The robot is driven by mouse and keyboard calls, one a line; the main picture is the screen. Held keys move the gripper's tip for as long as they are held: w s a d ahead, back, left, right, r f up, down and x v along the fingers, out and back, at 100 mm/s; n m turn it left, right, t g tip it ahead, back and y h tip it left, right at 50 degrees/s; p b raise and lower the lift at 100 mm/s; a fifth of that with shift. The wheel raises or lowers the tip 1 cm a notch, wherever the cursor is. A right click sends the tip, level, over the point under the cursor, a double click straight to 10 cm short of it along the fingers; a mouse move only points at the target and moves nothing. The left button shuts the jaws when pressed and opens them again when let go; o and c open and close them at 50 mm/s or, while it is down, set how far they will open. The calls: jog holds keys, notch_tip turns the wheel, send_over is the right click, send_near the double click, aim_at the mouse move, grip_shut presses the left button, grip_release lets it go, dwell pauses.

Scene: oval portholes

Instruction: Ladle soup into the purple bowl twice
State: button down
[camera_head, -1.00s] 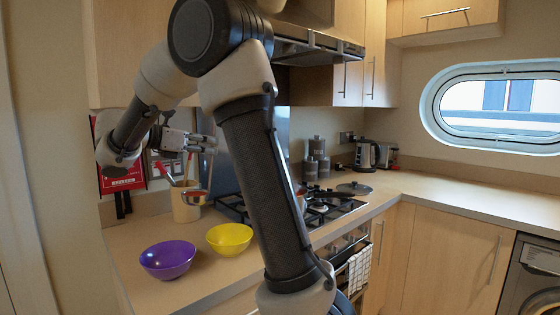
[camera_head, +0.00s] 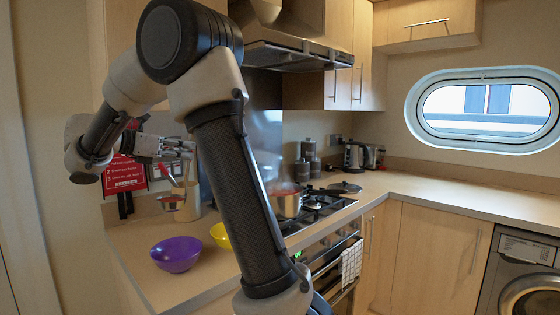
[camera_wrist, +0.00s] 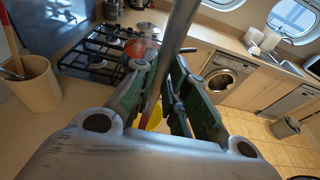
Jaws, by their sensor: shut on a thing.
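My gripper (camera_head: 180,150) is shut on a ladle, whose silver cup (camera_head: 171,202) hangs below it, in front of the utensil pot. In the wrist view the ladle's grey handle (camera_wrist: 180,35) runs up between my fingers (camera_wrist: 160,92). The purple bowl (camera_head: 176,254) stands on the counter, lower and nearer than the ladle cup, and looks empty. A saucepan with red soup (camera_head: 287,200) stands on the hob, right of my arm; it also shows in the wrist view (camera_wrist: 141,49). I cannot tell whether the ladle cup holds soup.
A yellow bowl (camera_head: 221,236) is partly hidden behind my arm. A beige utensil pot (camera_wrist: 32,90) stands at the counter's left.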

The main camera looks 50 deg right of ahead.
aim_at(186, 182)
jog(key=shift+f, duration=4.65)
jog(key=shift+d, duration=0.1)
